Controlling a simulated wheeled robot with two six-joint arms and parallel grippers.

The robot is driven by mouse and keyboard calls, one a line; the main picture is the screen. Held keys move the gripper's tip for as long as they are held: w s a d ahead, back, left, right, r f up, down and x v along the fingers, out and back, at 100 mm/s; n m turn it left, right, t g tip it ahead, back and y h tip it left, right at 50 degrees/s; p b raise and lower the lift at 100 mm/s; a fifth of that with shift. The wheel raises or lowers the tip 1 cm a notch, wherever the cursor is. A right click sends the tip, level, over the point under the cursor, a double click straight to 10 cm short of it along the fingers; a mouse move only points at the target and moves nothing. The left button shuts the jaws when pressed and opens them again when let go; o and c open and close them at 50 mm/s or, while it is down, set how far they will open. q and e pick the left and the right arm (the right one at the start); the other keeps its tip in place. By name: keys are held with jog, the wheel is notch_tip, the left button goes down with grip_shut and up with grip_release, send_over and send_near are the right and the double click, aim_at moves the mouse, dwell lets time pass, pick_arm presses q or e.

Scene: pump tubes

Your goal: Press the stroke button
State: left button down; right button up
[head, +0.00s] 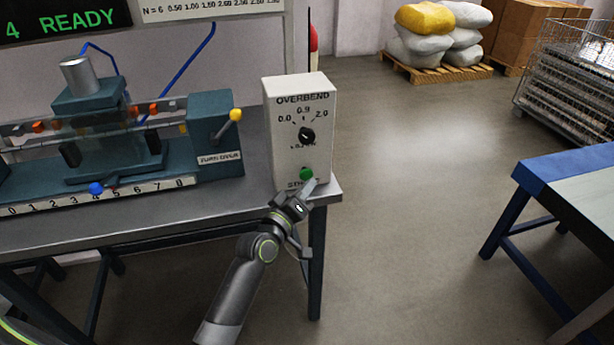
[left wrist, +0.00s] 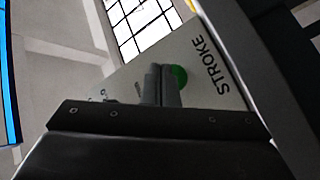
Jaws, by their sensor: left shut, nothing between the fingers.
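The stroke button (head: 306,174) is a green round button low on the front of the white control box (head: 280,130). It also shows in the left wrist view (left wrist: 179,76), beside the word STROKE. My left gripper (head: 310,184) is shut and empty, its fingertips at the lower right edge of the button. In the left wrist view the closed fingers (left wrist: 161,82) partly overlap the button. Whether they touch it I cannot tell. The box has a black OVERBEND dial (head: 306,136) above the button. My right gripper is out of view.
A bending machine (head: 100,130) with a yellow-knobbed lever (head: 235,115) stands left of the box on the grey bench (head: 150,215). A display (head: 60,24) reads "4 READY". A blue-edged table (head: 560,172) stands at the right, with open floor between.

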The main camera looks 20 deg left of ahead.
pick_arm(q)
jog(key=shift+w+a, duration=0.1)
jog(key=shift+w+a, duration=0.15)
jog(key=shift+w, duration=0.1)
jog(key=shift+w+a, duration=0.45)
jog(key=shift+w, duration=0.25)
dwell(1.0)
dwell(0.4)
jog(key=shift+s+d, duration=0.35)
jog(key=shift+s, duration=0.2)
jog(key=shift+s+d, duration=0.35)
jog(key=shift+s, duration=0.2)
jog(key=shift+s+d, duration=0.7)
jog(key=shift+s, duration=0.35)
jog(key=shift+s+d, duration=0.7)
jog(key=shift+s, duration=0.3)
